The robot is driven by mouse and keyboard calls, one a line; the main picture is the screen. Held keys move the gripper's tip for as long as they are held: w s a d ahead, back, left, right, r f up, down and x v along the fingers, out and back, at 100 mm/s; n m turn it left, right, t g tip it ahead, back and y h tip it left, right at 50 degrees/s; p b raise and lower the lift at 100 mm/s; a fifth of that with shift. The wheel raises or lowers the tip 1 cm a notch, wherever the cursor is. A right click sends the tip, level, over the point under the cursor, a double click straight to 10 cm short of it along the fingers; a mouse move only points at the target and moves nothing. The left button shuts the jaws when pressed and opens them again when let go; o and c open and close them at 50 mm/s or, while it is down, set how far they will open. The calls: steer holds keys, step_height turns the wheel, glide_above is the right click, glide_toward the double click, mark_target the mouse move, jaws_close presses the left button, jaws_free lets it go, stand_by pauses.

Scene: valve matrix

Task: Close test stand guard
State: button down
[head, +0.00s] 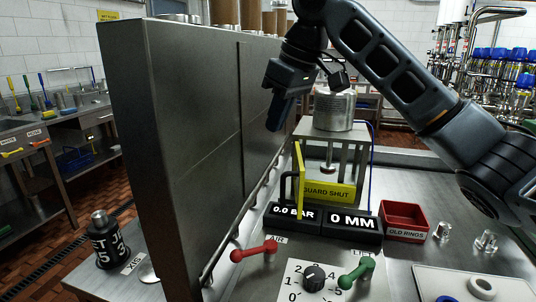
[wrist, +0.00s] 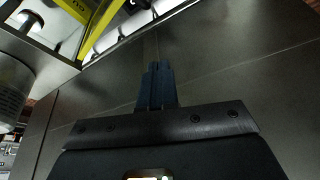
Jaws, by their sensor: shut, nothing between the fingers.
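The test stand (head: 358,160) is a metal frame with a silver cylinder (head: 334,109) on top. A yellow plate reading GUARD SHUT (head: 327,191) is low on its front. The yellow-edged guard (head: 300,178) shows nearly edge-on at the stand's left side, angled away from the front, with a black handle (head: 284,188) on its left. Yellow edging also shows at the top of the wrist view (wrist: 103,22). My gripper (head: 273,124) is shut and empty, pointing down, left of the cylinder and above the handle, apart from the guard. Its fingers also show in the wrist view (wrist: 157,84).
A tall steel panel (head: 180,130) stands close left of my gripper. In front of the stand are black readouts (head: 324,221), a red lever (head: 252,250), a green lever (head: 356,274) and a dial (head: 314,278). A red bin (head: 404,221) is at right.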

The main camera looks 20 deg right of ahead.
step_height(320, 180, down, 10)
steer(key=p, duration=0.1)
steer(key=shift+d, duration=0.3)
stand_by(0.4)
steer(key=shift+w+d+r+p, duration=0.1)
steer(key=shift+r+p, duration=0.05)
steer(key=shift+p, duration=0.15)
